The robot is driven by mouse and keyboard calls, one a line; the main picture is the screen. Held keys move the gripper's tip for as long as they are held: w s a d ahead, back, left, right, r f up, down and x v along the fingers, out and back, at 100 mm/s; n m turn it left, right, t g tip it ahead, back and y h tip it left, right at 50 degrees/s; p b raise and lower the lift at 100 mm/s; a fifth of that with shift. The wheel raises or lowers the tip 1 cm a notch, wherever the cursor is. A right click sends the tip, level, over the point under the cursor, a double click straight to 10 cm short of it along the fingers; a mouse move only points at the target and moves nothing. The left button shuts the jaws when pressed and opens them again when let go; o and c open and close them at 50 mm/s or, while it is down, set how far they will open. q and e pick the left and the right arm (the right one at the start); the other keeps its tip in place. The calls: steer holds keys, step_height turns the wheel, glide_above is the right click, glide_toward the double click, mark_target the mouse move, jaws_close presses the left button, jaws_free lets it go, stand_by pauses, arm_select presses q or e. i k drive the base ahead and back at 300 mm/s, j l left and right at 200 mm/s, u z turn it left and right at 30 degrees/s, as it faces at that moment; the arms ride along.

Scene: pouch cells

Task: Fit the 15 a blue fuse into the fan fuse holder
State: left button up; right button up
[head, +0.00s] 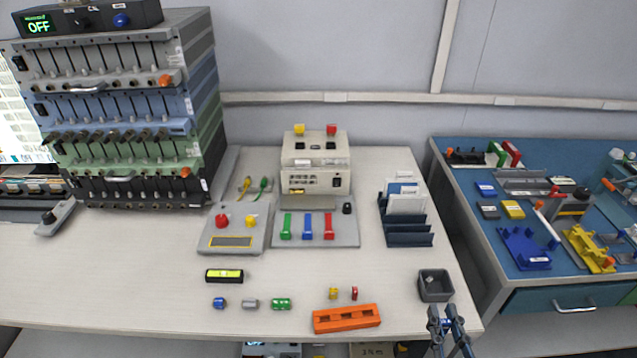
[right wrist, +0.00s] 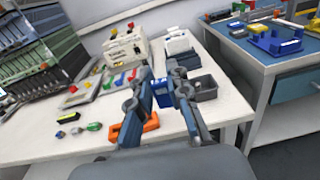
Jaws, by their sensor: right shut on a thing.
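My right gripper (head: 446,318) is at the lower right of the head view, over the table's front right corner. It is shut on a small blue fuse (head: 445,323), which also shows between the fingers (right wrist: 162,84) in the right wrist view (right wrist: 164,98). An orange slotted block (head: 346,319) lies near the front edge, left of the gripper and apart from it; it also shows in the right wrist view (right wrist: 151,122). I cannot read any fan label on it. My left gripper is not in view.
A yellow fuse (head: 333,293) and a red fuse (head: 354,293) lie behind the orange block. A dark grey open bin (head: 435,286) stands just behind my gripper. Small cylinders (head: 250,303) lie at left. A blue-topped bench (head: 470,185) stands at right, across a gap.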

mark_target(300, 147)
steer(key=i+j, duration=0.2)
steer(key=i, duration=0.25)
steer(key=u, duration=0.45)
steer(key=i+u, duration=0.15)
steer(key=u, duration=0.35)
steer(key=i+u, duration=0.1)
steer(key=u, duration=0.35)
